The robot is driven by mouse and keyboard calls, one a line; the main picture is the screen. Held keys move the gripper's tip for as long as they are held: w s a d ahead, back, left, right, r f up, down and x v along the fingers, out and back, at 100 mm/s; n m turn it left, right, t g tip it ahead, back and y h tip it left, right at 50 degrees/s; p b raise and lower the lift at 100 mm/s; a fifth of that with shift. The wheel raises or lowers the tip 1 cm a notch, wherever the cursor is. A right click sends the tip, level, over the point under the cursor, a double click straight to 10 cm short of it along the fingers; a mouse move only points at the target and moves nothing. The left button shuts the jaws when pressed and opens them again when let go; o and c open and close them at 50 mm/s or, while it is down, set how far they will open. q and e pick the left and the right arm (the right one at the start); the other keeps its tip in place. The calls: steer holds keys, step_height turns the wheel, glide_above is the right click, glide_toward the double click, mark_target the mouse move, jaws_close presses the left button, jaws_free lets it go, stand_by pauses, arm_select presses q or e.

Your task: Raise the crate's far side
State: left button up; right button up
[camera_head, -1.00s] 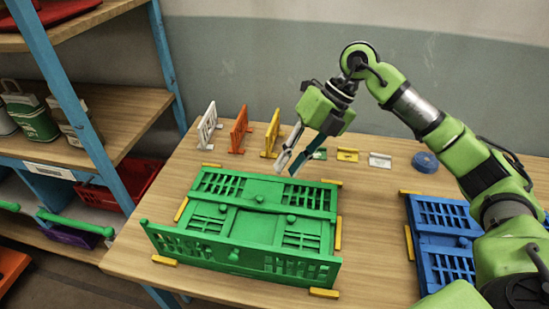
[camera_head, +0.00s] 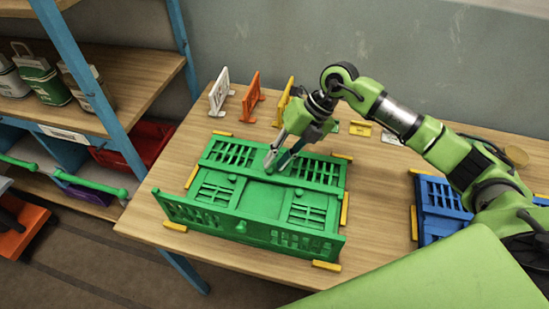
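The green folding crate (camera_head: 233,232) lies on the wooden table between yellow corner strips. Its near side (camera_head: 200,219) stands up, while its far side (camera_head: 232,153) lies folded flat with a slatted grid and small knobs. My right gripper (camera_head: 276,164) points down at the middle of the far side, its two fingertips apart and nothing visible between them. The tips are at or just above the panel by a knob; I cannot tell whether they touch. My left gripper is out of view.
White (camera_head: 219,92), orange (camera_head: 252,97) and yellow (camera_head: 285,100) upright panels stand behind the crate. A folded blue crate (camera_head: 436,200) lies to the right, partly behind my arm. A shelf (camera_head: 110,85) with sacks is at the left. Bare table lies between the crates.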

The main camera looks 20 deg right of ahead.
steer(key=shift+x, duration=0.8)
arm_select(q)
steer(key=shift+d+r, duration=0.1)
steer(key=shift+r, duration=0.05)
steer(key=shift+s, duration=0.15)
arm_select(e)
jaws_close()
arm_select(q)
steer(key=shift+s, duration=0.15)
